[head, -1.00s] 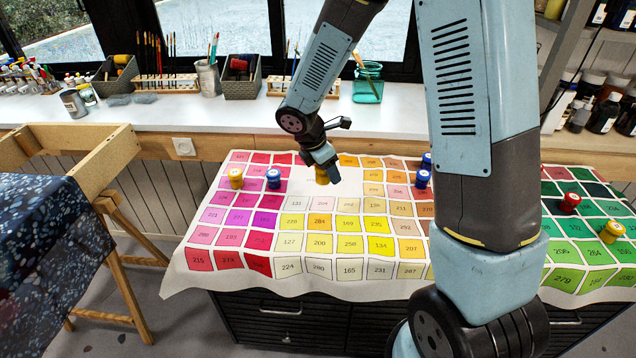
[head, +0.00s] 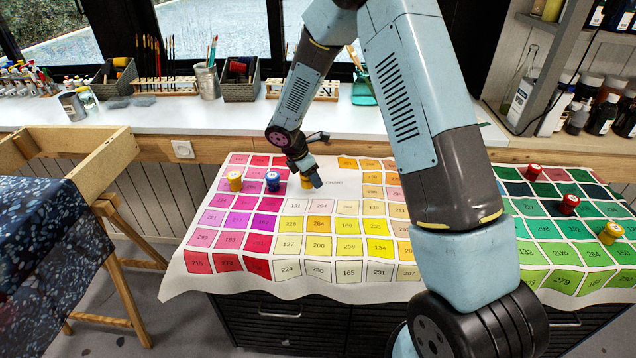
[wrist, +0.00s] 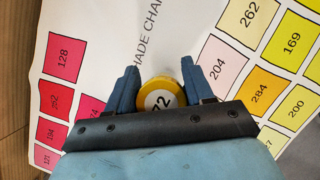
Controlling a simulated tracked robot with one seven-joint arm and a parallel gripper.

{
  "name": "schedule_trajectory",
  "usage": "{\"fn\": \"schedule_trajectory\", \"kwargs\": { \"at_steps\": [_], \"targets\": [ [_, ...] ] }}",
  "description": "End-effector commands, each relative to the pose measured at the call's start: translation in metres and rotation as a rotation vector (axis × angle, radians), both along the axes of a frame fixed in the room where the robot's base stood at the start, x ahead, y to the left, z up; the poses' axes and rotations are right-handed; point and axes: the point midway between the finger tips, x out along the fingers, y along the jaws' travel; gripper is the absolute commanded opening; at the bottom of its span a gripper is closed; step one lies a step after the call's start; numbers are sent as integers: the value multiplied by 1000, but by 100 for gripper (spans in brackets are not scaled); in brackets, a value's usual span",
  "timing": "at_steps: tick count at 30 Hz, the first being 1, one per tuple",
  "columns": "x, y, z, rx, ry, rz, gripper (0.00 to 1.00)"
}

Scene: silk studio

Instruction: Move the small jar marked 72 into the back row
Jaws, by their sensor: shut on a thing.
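The small jar marked 72 (wrist: 158,97) has a yellow rim and a white lid with dark digits; it sits between the two fingers of my gripper (wrist: 160,84) in the wrist view. In the head view my gripper (head: 310,185) is over the blank title area of the colour chart (head: 345,188), shut on the yellow jar (head: 306,182), which is mostly hidden by the fingers. The jar is low, at or just above the chart; I cannot tell if it touches. A blue jar (head: 272,181) and another yellow jar (head: 235,181) stand to its left, roughly in line.
Two red jars (head: 533,172) (head: 570,203) and a yellow jar (head: 611,232) stand on the green squares at right. My arm hides the chart's middle right. A sill with brushes and a glass jar (head: 364,92) runs behind. The chart's front left is clear.

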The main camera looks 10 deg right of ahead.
Motion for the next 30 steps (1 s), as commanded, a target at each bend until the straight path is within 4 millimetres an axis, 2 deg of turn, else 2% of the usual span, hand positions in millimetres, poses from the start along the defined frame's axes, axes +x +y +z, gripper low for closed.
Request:
{"fn": "schedule_trajectory", "kwargs": {
  "at_steps": [3,6,16,17,24,30],
  "targets": [
    [-2,-1,-18,-3,5,0,20],
    [-2,0,-26,-1,2,1,20],
    [-2,0,-28,-1,3,0,20],
    [-2,0,-28,-1,2,0,55],
    [-2,0,-27,-1,2,0,77],
    [-2,0,-27,-1,2,0,77]
  ]
}}
